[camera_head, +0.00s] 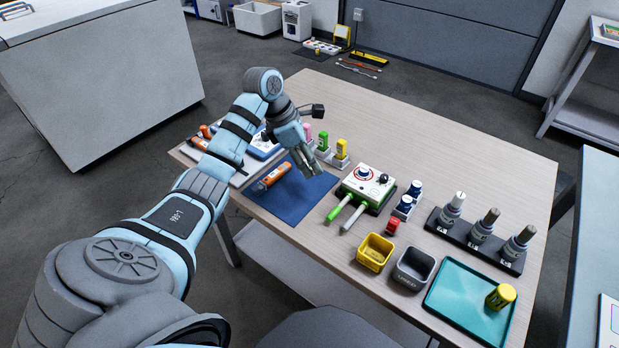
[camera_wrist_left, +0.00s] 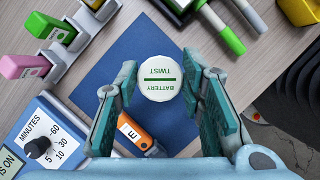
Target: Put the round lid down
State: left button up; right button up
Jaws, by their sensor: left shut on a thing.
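The round white lid (camera_wrist_left: 158,78), with green lettering "BATTERY TWIST", shows in the left wrist view between my left fingertips. My left gripper (camera_head: 313,172) is shut on it, above the blue mat (camera_head: 292,206). The lid cannot be made out in the head view, where the fingers hide it. An orange device (camera_head: 271,178) lies on the mat, left of the gripper. It also shows in the left wrist view, below the lid (camera_wrist_left: 136,132). My right gripper is not in view.
Right of the mat is a white control box (camera_head: 366,184) with green and grey handles. Behind the gripper stand pink, green and yellow markers (camera_head: 324,141). Yellow (camera_head: 375,252) and grey bins, a teal tray (camera_head: 459,302) and a bottle rack (camera_head: 470,240) stand further right. The mat's front is clear.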

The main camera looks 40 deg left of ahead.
aim_at(315, 188)
pick_arm(q)
jog(key=x, duration=0.3)
jog(key=shift+s+a+f, duration=0.1)
jog(key=shift+s+a, duration=0.05)
jog(key=shift+a, duration=0.15)
jog(key=f, duration=0.2)
jog(key=f+b, duration=0.1)
jog(key=shift+s+f, duration=0.3)
jog(key=shift+w, duration=0.15)
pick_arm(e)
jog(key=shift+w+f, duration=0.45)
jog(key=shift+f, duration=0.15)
pick_arm(q)
jog(key=shift+f, duration=0.15)
jog(key=o, duration=0.9)
jog(key=shift+c, duration=0.2)
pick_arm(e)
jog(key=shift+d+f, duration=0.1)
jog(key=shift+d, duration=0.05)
pick_arm(q)
jog(key=p+v, duration=0.2)
jog(key=v, duration=1)
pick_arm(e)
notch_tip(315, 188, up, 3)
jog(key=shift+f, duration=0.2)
